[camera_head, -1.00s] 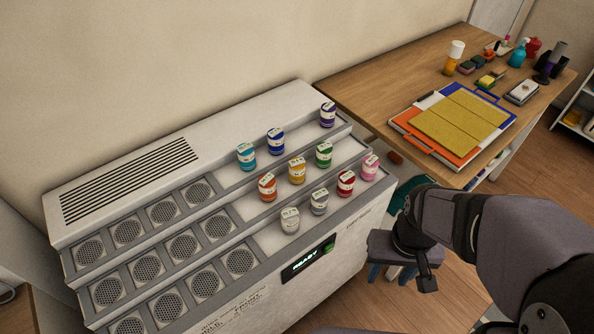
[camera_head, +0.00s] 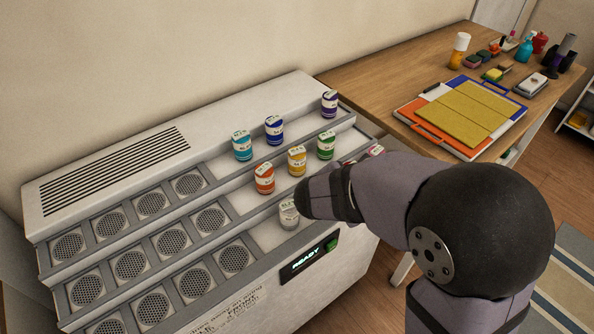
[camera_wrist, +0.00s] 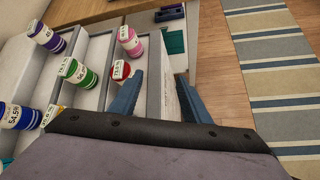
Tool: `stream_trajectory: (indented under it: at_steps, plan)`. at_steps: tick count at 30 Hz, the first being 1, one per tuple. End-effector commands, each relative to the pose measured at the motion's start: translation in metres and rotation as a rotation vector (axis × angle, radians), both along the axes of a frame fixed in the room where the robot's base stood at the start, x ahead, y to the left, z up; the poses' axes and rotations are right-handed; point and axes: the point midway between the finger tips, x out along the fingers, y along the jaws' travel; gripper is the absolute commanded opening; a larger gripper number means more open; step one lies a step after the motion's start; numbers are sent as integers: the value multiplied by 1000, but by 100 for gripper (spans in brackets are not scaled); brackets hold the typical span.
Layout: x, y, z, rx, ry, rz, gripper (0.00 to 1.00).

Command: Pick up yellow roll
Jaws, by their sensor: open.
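The yellow roll (camera_head: 297,161) stands on the middle step of the stepped shelf, between the orange roll (camera_head: 264,178) and the green roll (camera_head: 326,145). In the wrist view only a sliver of the yellow roll (camera_wrist: 47,115) shows at the lower left, mostly hidden by my wrist. My gripper (camera_wrist: 158,82) is open and empty, its two blue fingers over the shelf's end, to the right of the yellow roll in that view. In the head view my arm hides the fingers. The red roll (camera_wrist: 120,70) is close to the left finger.
Cyan (camera_head: 242,146), blue (camera_head: 274,130) and purple (camera_head: 329,104) rolls stand on the top step. A grey roll (camera_head: 288,214) on the lowest step is beside my wrist. The pink roll (camera_wrist: 130,42) shows beyond the red one. A wooden table (camera_head: 375,75) stands behind right.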

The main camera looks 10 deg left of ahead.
Motion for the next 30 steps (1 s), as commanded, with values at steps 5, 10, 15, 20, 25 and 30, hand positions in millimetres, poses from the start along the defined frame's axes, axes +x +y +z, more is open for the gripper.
stream_trajectory:
  at_steps: [5, 10, 15, 20, 25, 30]
  plan:
    - [38, 91, -3, -254, -74, 431, 43]
    - [48, 150, 3, -403, -140, 661, 43]
    - [49, 175, 7, -465, -171, 754, 43]
    - [51, 178, 8, -475, -175, 766, 43]
    - [62, 177, 3, -473, -173, 761, 43]
    - [69, 176, -1, -471, -174, 763, 43]
